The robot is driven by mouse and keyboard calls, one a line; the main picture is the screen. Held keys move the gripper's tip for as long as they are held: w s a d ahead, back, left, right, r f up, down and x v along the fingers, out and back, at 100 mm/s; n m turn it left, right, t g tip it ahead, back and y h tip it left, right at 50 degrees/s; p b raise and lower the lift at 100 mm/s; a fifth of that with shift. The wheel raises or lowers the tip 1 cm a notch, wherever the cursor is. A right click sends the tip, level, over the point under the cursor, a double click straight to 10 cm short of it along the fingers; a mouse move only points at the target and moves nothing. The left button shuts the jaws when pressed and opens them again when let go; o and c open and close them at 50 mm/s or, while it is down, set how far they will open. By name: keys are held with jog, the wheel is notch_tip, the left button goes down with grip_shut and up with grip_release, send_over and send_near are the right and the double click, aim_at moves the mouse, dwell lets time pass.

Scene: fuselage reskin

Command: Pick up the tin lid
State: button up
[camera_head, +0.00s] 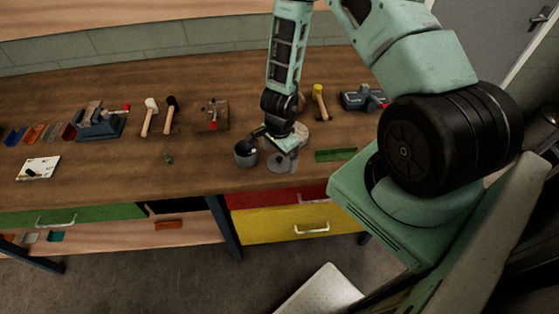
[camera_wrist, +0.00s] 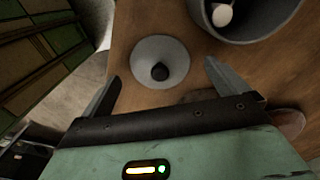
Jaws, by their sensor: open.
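The tin lid is a grey round disc with a black knob. In the wrist view the tin lid (camera_wrist: 145,48) lies on the wooden bench, knob up, between and beyond my fingertips. In the head view the tin lid (camera_head: 278,165) is near the bench's front edge, partly hidden by my gripper (camera_head: 282,153). My gripper (camera_wrist: 161,74) is open and empty above the lid, with a finger to either side of it in the wrist view. The grey open tin (camera_wrist: 275,32) stands beside the lid, to its left in the head view (camera_head: 246,158), with a pale round thing inside.
A green strip (camera_head: 336,155) lies right of the lid. A round pale-brown piece (camera_wrist: 290,122) is partly hidden near my gripper. Mallets (camera_head: 150,115), a vise (camera_head: 100,122) and a grey tool (camera_head: 362,98) are farther off.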

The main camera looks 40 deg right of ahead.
jog(key=shift+f, duration=0.75)
jog(key=c, duration=1.1)
jog(key=shift+o, duration=0.2)
jog(key=shift+r, duration=0.2)
